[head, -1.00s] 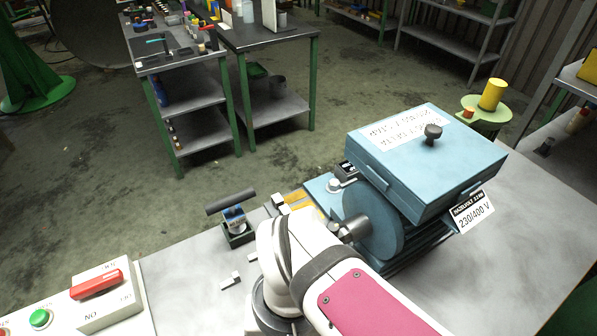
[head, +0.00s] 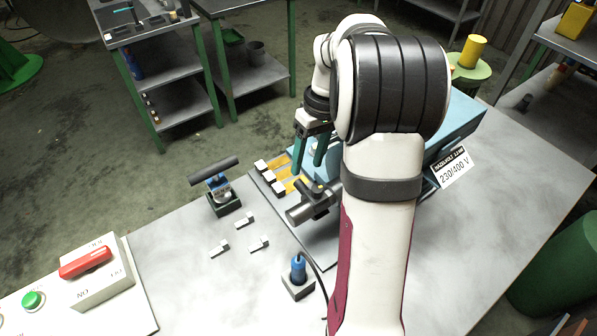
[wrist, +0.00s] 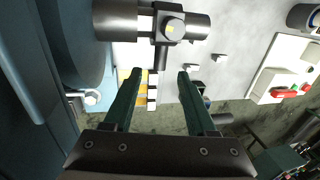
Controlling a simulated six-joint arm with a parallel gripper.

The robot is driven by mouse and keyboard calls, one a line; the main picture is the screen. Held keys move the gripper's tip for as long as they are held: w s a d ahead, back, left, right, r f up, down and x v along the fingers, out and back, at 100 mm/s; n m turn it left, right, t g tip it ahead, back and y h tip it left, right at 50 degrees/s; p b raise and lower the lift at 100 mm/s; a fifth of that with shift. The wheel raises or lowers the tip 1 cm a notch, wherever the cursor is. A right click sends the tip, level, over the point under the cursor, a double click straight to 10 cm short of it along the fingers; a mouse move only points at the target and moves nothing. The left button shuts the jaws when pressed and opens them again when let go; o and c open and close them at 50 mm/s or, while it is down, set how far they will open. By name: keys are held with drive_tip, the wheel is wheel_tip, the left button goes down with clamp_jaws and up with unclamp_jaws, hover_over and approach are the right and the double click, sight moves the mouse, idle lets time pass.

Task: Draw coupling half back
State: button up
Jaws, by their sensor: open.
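The coupling half (head: 308,206) is a dark grey cylinder lying horizontally beside the blue machine, with a small upright lever on its collar. In the wrist view the collar (wrist: 171,26) and its downward-pointing lever (wrist: 162,56) sit at the top, with a dark cylinder (wrist: 115,19) and a pale gap to the left. My gripper (head: 308,168) has green fingers, is open and empty, and points down above the coupling half. In the wrist view my gripper (wrist: 158,72) has its tips either side of the lever's line; contact is not clear.
The blue machine (head: 462,118) is mostly hidden behind my arm. A dark-handled tool stands in a black holder (head: 230,205). White blocks (head: 258,243), a blue-plugged socket (head: 298,281) and a red-switch box (head: 98,273) sit on the bench. Bare bench (head: 165,240) lies to the left.

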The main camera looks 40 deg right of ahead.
sight(302, 183)
drive_tip(key=f, duration=0.3)
drive_tip(key=a+f, duration=0.1)
drive_tip(key=f, duration=0.2)
drive_tip(key=shift+a, duration=0.15)
clamp_jaws()
drive_tip(key=shift+r, duration=0.1)
idle(1.0)
